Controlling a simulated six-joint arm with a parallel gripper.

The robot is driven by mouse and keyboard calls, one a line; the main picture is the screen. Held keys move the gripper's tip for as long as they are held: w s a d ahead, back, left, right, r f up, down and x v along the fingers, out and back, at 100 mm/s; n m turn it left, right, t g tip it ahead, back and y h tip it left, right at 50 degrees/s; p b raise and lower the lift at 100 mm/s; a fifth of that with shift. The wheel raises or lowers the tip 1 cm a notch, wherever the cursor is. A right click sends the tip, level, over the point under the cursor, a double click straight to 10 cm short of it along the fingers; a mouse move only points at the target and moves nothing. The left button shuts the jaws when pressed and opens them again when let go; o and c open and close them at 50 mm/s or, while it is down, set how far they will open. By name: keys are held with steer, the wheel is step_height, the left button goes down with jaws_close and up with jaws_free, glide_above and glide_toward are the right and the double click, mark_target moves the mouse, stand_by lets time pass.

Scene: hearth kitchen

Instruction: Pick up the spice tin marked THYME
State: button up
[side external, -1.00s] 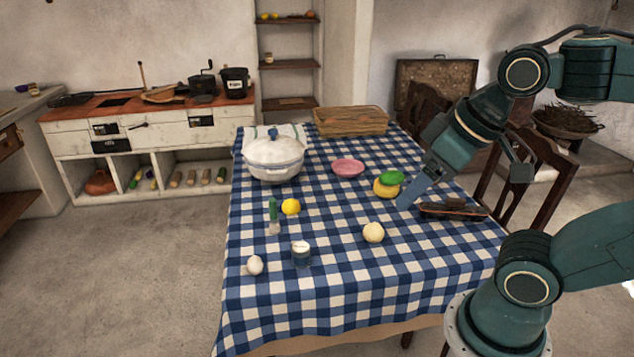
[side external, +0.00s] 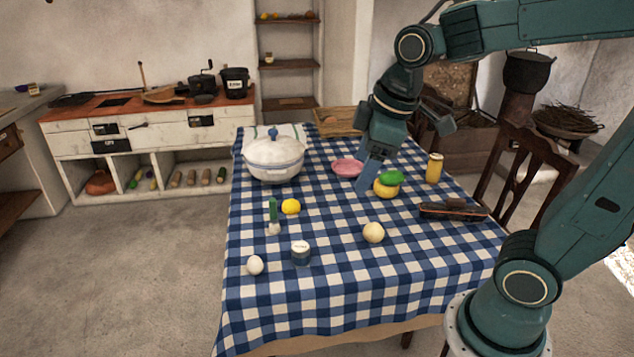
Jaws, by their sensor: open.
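A small blue-grey tin (side external: 301,255) with a pale top stands upright on the checked tablecloth near the front left. Marks show on its top, but they are too small for me to read, so I cannot confirm THYME. My gripper (side external: 368,178) is open and points down over the table, beyond the tin and to its right. It is near the pink dish and the yellow-and-green items, well apart from the tin. The arm hides part of the wicker basket behind it.
A white tureen (side external: 274,160), pink dish (side external: 346,168), yellow jar (side external: 434,168) and dark tray (side external: 452,211) stand farther off. The front cloth is clear.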

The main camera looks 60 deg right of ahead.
steer(key=w+d+f+n+g, duration=0.2)
steer(key=w+f+n, duration=0.45)
steer(key=w, duration=0.45)
steer(key=n+g, duration=0.2)
steer(key=n, duration=0.4)
glide_above(300, 246)
step_height(300, 246, down, 13)
steer(key=shift+f, duration=4.2)
steer(key=shift+s+f, duration=0.1)
steer(key=shift+f, duration=2.5)
steer(key=c, duration=1.1)
steer(key=shift+r, duration=0.15)
